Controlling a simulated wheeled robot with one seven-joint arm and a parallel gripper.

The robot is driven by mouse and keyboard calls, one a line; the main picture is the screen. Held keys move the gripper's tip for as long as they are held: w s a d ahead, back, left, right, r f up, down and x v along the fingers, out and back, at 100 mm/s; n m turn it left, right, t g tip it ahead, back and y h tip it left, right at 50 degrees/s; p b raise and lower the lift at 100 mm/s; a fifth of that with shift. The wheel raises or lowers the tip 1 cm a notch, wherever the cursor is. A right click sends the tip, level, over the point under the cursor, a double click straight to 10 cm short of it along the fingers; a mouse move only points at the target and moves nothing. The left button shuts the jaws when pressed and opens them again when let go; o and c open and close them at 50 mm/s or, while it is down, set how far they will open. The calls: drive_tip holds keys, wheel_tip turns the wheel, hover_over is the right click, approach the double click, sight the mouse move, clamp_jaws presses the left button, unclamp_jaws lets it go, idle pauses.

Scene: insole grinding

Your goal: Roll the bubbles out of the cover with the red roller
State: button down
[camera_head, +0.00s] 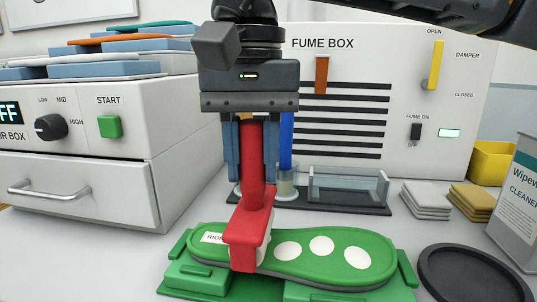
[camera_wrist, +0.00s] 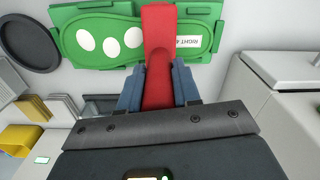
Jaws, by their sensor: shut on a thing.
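My gripper (camera_head: 252,150) is shut on the handle of the red roller (camera_head: 257,190). The roller is held upright, with its head down over the left part of the green cover (camera_head: 345,240); I cannot tell whether it touches. The cover lies on an insole in a green holder (camera_head: 205,280). Three white round bubbles show on the cover, right of the roller, and a label is partly hidden behind the roller head. In the wrist view, the red roller (camera_wrist: 158,60) stands between my fingers (camera_wrist: 158,88) and overlaps the cover (camera_wrist: 75,30) near the label.
A fume box (camera_head: 450,90) stands behind, with a glass tray (camera_head: 348,185) and a blue-handled tool (camera_head: 286,140) before it. A heater box (camera_head: 80,180) is at left. A black round dish (camera_head: 470,275), cloths (camera_head: 427,200) and a cleaner can (camera_head: 520,190) are at right.

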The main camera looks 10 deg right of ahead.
drive_tip(key=w+a+p, duration=0.1)
drive_tip(key=w+a, duration=0.1)
drive_tip(key=a, duration=0.4)
drive_tip(key=shift+w, duration=0.15)
idle(0.7)
